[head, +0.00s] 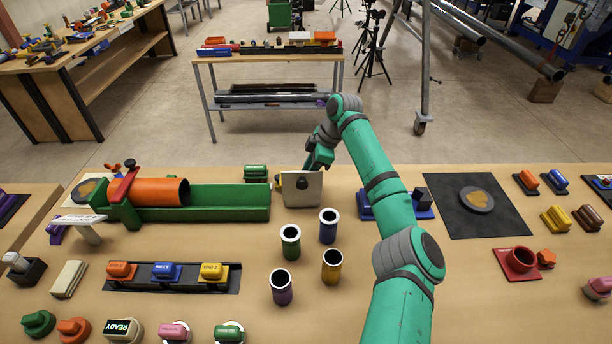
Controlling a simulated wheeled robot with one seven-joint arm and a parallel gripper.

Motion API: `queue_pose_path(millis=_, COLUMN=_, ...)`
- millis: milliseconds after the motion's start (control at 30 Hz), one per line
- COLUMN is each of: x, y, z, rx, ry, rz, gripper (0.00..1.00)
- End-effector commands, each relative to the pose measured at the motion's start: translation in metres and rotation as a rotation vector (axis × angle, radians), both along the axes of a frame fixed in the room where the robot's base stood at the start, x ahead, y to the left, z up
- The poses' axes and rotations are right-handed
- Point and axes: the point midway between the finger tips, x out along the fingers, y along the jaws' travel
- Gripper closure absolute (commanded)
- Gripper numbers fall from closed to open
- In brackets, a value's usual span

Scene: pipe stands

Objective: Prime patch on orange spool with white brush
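The orange spool (160,191) lies on its side in a long green cradle (230,202), under a red clamp (125,184). A grey disc with a tan mark (88,190) is at its left end; I cannot tell whether this is the patch. A white-topped tool (16,261) stands in a dark holder at the far left; it may be the white brush, but this is unclear. My gripper (316,168) points down at the back middle, by a pale upright plate (302,190), right of the spool. Its fingers are too small and overlapped to read.
Several coloured cups (290,241) stand in the middle front. A black rack (172,279) holds coloured blocks at front left. A dark mat (478,204) with a grey disc lies right of my arm. A blue item (368,205) is close behind my arm.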

Motion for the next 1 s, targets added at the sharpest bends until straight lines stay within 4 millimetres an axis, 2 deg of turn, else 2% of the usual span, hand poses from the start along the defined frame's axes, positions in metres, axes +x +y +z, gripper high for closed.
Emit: queue_pose_path(millis=1000, x=0.000, y=0.000, z=-0.013, rx=0.001, ry=-0.001, rz=0.000, gripper=0.87)
